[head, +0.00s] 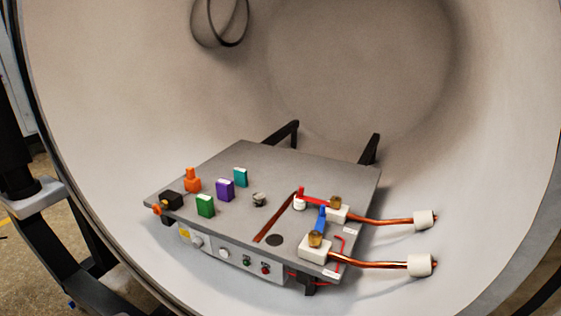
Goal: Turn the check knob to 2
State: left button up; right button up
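The grey box-like table unit (270,168) stands inside the round furnace chamber. Its front panel carries two round pale knobs side by side: a left knob (196,241) and a right knob (223,253). I cannot tell which is the check knob, and their markings and pointer settings are too small to read. To their right are a small green button (246,261) and a red button (265,269). Neither of my grippers shows in the head view, and nothing is seen touching the knobs.
On the top stand green (205,206), purple (225,190) and teal (240,177) blocks, an orange piece (192,181) and a black piece (171,200). Copper rods (375,264) with white ends stick out right. The chamber's rim (110,255) curves around the front left.

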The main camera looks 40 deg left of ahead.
aim_at(198, 243)
jog(key=u, duration=2)
